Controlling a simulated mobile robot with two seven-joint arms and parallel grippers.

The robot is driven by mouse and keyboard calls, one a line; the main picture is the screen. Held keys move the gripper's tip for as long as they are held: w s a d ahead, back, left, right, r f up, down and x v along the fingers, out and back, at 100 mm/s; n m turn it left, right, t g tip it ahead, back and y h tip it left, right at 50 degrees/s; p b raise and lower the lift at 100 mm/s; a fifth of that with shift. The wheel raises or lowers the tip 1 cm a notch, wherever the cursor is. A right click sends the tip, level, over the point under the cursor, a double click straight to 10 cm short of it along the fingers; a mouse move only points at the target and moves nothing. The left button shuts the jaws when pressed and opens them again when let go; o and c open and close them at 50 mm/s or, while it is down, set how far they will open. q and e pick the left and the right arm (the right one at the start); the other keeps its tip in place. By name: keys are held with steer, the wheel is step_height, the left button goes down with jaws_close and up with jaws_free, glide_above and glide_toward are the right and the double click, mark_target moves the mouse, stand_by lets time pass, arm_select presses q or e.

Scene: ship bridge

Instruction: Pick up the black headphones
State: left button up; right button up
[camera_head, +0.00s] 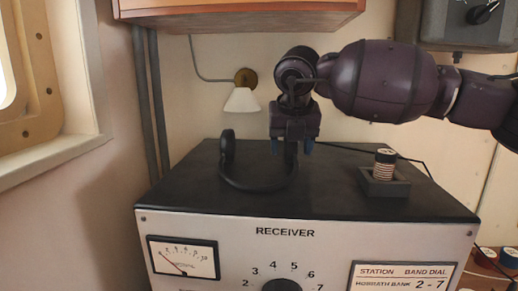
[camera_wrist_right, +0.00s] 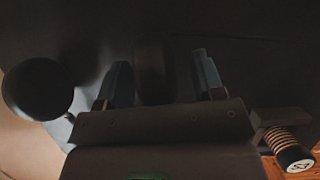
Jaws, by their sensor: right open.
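The black headphones (camera_head: 252,187) lie on the black top of the receiver (camera_head: 330,202), with the band curving toward the front. Their left ear cup (camera_head: 227,148) stands up in the head view, and a round dark cup (camera_wrist_right: 38,88) shows at the left of the right wrist view. My right gripper (camera_head: 293,147) is over the headphones' right end, pointing down. Its two blue-grey fingers are open in the wrist view (camera_wrist_right: 162,82), with a dark part of the headphones between them; contact cannot be told. The right cup is mostly hidden in the head view. My left gripper is not in view.
A small dark holder (camera_head: 385,186) with a copper-banded cylinder (camera_head: 385,164) stands on the receiver, right of the headphones. A wooden cabinet (camera_head: 240,14) hangs above. A white lamp (camera_head: 241,99) is on the back wall. The receiver top's front is clear.

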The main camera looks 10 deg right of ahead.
steer(key=c, duration=0.8)
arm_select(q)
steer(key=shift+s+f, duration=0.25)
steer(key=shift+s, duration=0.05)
arm_select(e)
steer(key=shift+c, duration=0.4)
steer(key=shift+r, duration=0.1)
